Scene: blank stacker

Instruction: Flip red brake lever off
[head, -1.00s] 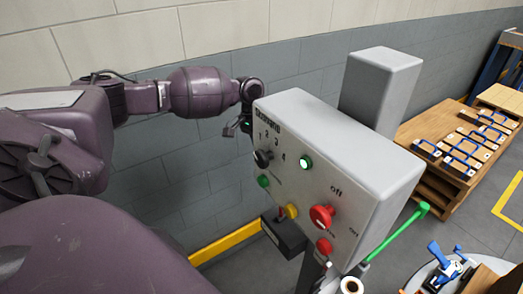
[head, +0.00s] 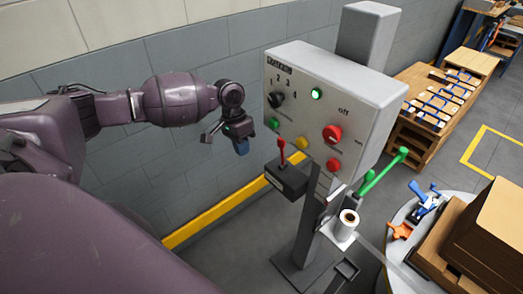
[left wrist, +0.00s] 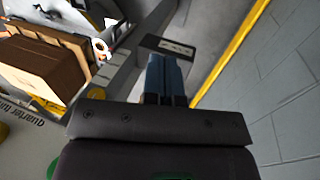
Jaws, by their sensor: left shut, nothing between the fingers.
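The red brake lever (head: 282,150) stands roughly upright on a dark box (head: 287,180) in front of the control panel. My left gripper (head: 241,147) is shut and empty, left of the lever and apart from it, with its blue fingertips pointing down. In the left wrist view, the shut blue fingers (left wrist: 165,80) reach toward the dark box (left wrist: 168,45), whose label shows. The lever cannot be made out in that view. My right gripper is not in view.
The grey control panel (head: 362,105) carries a red knob (head: 332,134), a black selector (head: 276,99) and several coloured buttons. A green-handled lever (head: 385,170) sticks out on the right, near a white roll (head: 348,221). A yellow floor rail (head: 215,215) runs along the wall.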

